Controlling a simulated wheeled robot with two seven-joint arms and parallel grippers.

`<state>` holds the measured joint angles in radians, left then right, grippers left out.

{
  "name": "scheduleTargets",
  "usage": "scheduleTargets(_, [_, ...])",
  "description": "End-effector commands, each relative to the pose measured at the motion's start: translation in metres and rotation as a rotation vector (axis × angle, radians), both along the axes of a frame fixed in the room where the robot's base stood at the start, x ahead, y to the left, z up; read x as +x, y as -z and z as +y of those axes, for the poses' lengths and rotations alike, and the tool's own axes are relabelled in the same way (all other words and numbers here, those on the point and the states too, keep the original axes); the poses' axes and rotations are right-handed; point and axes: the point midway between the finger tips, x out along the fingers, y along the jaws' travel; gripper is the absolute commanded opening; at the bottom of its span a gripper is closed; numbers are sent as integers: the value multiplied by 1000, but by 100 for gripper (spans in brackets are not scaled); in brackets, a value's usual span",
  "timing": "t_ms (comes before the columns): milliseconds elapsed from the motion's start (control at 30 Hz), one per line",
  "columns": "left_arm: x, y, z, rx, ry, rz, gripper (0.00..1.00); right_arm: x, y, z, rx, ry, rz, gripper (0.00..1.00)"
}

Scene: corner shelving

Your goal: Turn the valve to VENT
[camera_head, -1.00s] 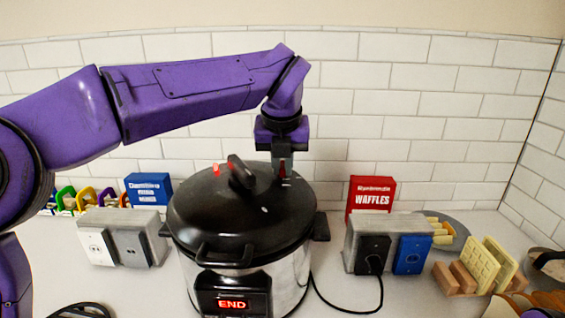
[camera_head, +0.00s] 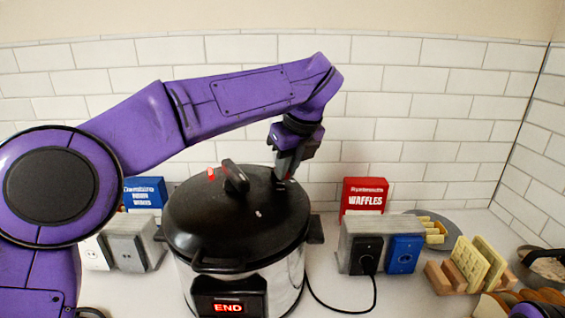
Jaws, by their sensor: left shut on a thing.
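The pressure cooker (camera_head: 240,215) stands on the counter with its black lid on, a raised handle (camera_head: 235,177) on the lid and a red END display (camera_head: 228,307) on its front. My left gripper (camera_head: 283,176) reaches down to the back right of the lid, tilted, with its fingers shut at the valve. The valve itself is mostly hidden by the fingers, so its pointing direction cannot be told. A small red mark (camera_head: 211,173) shows at the back left of the lid. My right gripper is not in view.
Outlet boxes stand left (camera_head: 137,242) and right (camera_head: 347,244) of the cooker; a black cord (camera_head: 340,309) runs to the right one. A red waffle box (camera_head: 364,195), a blue box (camera_head: 146,192) and a waffle rack (camera_head: 470,265) stand nearby. The wall is close behind.

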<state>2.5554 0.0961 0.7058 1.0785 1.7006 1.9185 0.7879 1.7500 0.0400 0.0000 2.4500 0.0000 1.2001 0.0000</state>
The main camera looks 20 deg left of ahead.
Motion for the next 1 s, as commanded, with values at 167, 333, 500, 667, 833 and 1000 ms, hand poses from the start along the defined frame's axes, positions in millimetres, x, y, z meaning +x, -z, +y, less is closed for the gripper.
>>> scheduleTargets(167, [5, -4, -3, 1, -124, -5, 0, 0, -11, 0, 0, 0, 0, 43])
scheduleTargets(333, [8, -4, -4, 1, -214, -5, 0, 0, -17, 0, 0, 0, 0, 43])
scheduleTargets(500, [10, -3, -5, 1, -269, -6, 0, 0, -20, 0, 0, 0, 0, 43])
scheduleTargets(667, [10, -2, -5, 1, -294, -5, 0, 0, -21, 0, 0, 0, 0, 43])
scheduleTargets(833, [10, -2, -5, 0, -301, -6, 0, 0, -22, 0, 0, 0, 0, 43])
scheduleTargets(1000, [10, -2, -5, 1, -301, -7, 0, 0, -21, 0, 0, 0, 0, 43])
